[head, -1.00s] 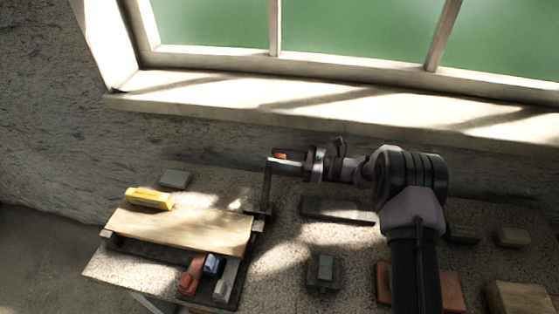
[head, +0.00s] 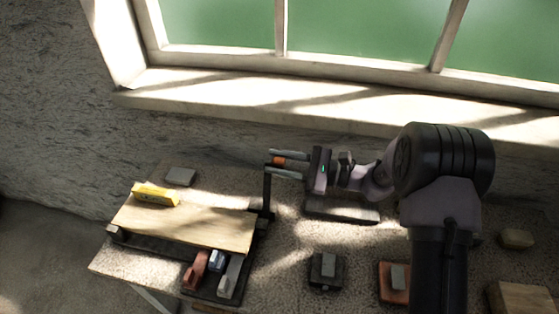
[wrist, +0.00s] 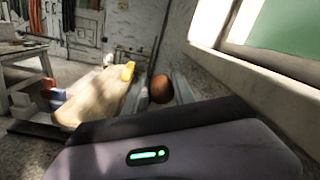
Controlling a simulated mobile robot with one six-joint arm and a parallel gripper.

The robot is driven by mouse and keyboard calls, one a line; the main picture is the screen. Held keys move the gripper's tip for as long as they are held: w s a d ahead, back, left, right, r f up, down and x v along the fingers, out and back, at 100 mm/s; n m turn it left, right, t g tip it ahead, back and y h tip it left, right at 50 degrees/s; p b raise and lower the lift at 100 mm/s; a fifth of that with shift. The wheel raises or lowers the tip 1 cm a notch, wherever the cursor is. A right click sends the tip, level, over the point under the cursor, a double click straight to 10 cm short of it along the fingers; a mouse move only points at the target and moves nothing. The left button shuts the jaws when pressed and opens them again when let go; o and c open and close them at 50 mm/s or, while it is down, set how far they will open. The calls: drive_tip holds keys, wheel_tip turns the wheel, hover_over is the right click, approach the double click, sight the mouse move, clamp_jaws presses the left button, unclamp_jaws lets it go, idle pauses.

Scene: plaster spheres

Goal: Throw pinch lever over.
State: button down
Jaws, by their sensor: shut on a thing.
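The pinch lever (head: 267,190) is a dark upright bar at the right end of a dark frame, with an orange-brown knob (head: 279,160) at its top. In the head view, my gripper (head: 280,163) comes from the right, its two pale fingers on either side of the knob and shut on it. The knob also shows in the wrist view (wrist: 160,89), between the fingers. A wooden board (head: 205,226) lies over the frame, left of the lever. The lever's lower pivot is hard to make out.
A yellow block (head: 156,194) lies on the board. Red (head: 194,270), blue (head: 216,261) and grey (head: 229,276) pieces sit at the frame's front. A dark flat block (head: 340,209) lies below my gripper. The window sill (head: 330,95) runs behind the bench.

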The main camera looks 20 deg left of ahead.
drive_tip(key=shift+s+f, duration=0.15)
drive_tip(key=shift+f, duration=0.05)
drive_tip(key=c, duration=1.3)
unclamp_jaws()
drive_tip(key=shift+o, duration=1.2)
drive_tip(key=shift+r, duration=0.1)
drive_tip(key=shift+d, duration=0.1)
drive_tip(key=d+p, duration=0.3)
drive_tip(key=d, duration=1.4)
drive_tip(key=shift+w+d+f, duration=0.15)
drive_tip(key=shift+w+f, duration=0.05)
drive_tip(key=shift+f, duration=0.1)
